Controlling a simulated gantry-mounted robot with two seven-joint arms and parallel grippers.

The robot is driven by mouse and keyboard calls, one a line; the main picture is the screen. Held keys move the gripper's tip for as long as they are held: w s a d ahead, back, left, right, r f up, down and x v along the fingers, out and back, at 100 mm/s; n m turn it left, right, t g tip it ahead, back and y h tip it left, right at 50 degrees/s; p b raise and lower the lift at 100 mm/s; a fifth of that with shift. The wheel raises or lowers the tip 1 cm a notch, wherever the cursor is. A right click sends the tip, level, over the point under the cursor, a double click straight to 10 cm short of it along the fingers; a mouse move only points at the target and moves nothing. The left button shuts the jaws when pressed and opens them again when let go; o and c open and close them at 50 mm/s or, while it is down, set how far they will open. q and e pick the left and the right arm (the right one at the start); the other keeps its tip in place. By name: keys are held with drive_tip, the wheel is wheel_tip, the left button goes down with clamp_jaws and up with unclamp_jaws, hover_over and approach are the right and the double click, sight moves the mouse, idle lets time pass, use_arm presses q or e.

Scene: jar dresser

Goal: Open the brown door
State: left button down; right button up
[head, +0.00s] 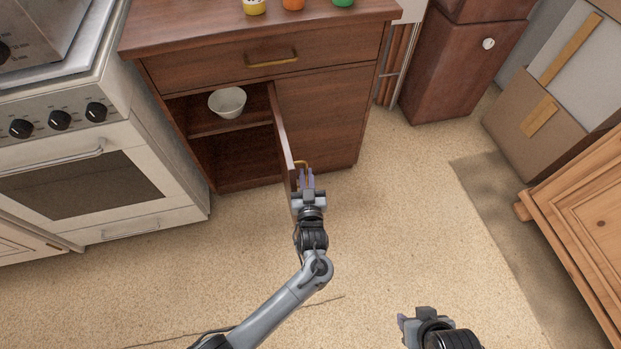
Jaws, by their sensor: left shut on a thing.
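The brown door (282,135) of the dresser (318,118) stands swung out, seen nearly edge-on, at about a right angle to the front. The left compartment behind it is exposed. My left gripper (306,178) is shut on the door's brass handle (302,163), on the right-hand face of the door. The fingers partly hide the handle. My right gripper (405,325) is low in the picture, away from the dresser; its jaws are too unclear to read.
A white bowl (227,102) sits on the upper shelf inside. Several jars, such as a yellow one (254,6), stand on top. A white oven (95,165) is left of the opening. A wooden cabinet (585,220) is at the right. The floor (400,220) between is clear.

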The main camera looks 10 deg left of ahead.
idle(0.3)
use_arm(q)
drive_tip(key=c, duration=1.2)
unclamp_jaws()
drive_tip(key=shift+a, duration=0.1)
drive_tip(key=shift+s, duration=0.1)
drive_tip(key=shift+s+p, duration=0.2)
drive_tip(key=shift+p, duration=0.1)
drive_tip(key=shift+p+v, duration=2.2)
drive_tip(key=shift+v, duration=2.95)
